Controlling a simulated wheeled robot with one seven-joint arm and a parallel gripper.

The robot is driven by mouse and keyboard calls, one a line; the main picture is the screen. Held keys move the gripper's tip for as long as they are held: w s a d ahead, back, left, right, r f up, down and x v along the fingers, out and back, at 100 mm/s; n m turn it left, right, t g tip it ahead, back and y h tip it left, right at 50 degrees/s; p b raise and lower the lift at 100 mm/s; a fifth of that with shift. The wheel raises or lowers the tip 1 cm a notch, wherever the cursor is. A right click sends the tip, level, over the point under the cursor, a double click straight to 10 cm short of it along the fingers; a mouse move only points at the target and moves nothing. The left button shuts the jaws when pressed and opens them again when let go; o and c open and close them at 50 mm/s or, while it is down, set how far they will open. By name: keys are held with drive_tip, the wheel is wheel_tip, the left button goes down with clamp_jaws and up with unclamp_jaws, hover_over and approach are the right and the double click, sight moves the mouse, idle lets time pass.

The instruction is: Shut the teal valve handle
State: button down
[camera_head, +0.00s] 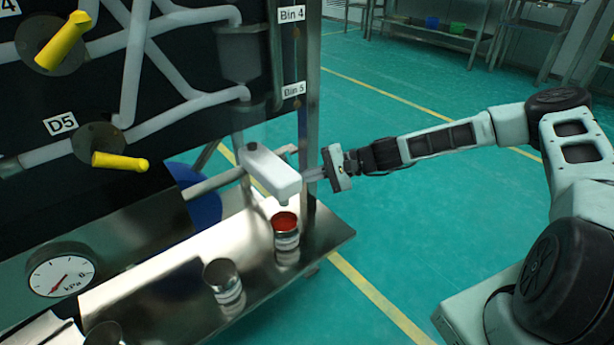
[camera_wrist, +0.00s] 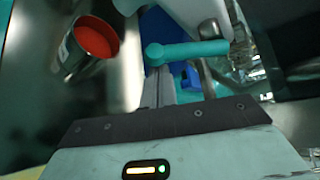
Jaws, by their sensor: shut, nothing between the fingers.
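The teal valve handle (camera_wrist: 190,50) shows in the wrist view as a bar with a rounded knob at its left end. It lies across the picture just beyond my fingertips, beside the white spout. My gripper (camera_wrist: 160,80) is shut and empty, with its tips close to the knob; I cannot tell if they touch it. In the head view my gripper (camera_head: 312,174) is at the right side of the white spout (camera_head: 272,175). There I cannot make out the handle, which seems hidden behind the spout.
A can with red contents (camera_head: 286,232) stands on the metal shelf (camera_head: 328,235) under the spout; a grey can (camera_head: 222,280) stands nearer. A metal post (camera_head: 309,120) rises behind my gripper. Yellow handles (camera_head: 120,161) are on the panel at left.

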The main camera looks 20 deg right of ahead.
drive_tip(key=shift+r, duration=0.2)
drive_tip(key=shift+s+p, duration=0.1)
drive_tip(key=shift+p, duration=0.65)
drive_tip(key=shift+s+d+r+m+g+h+p, duration=0.15)
drive_tip(key=shift+m+g+h+p, duration=0.2)
drive_tip(key=shift+p, duration=0.3)
drive_tip(key=r+m+g+h+p, duration=0.1)
drive_tip(key=p, duration=0.3)
drive_tip(key=s+r+m+g+p, duration=0.1)
drive_tip(key=g+p, duration=0.1)
drive_tip(key=p, duration=0.3)
drive_tip(key=s+r+m+g+h+p, duration=0.1)
drive_tip(key=r+m+p, duration=0.1)
drive_tip(key=p, duration=0.2)
drive_tip(key=shift+s+d+r+g+h+p, duration=0.1)
drive_tip(key=shift+s+d+g+h+p, duration=0.05)
drive_tip(key=shift+d+g+h+p, duration=0.2)
drive_tip(key=shift+r, duration=0.15)
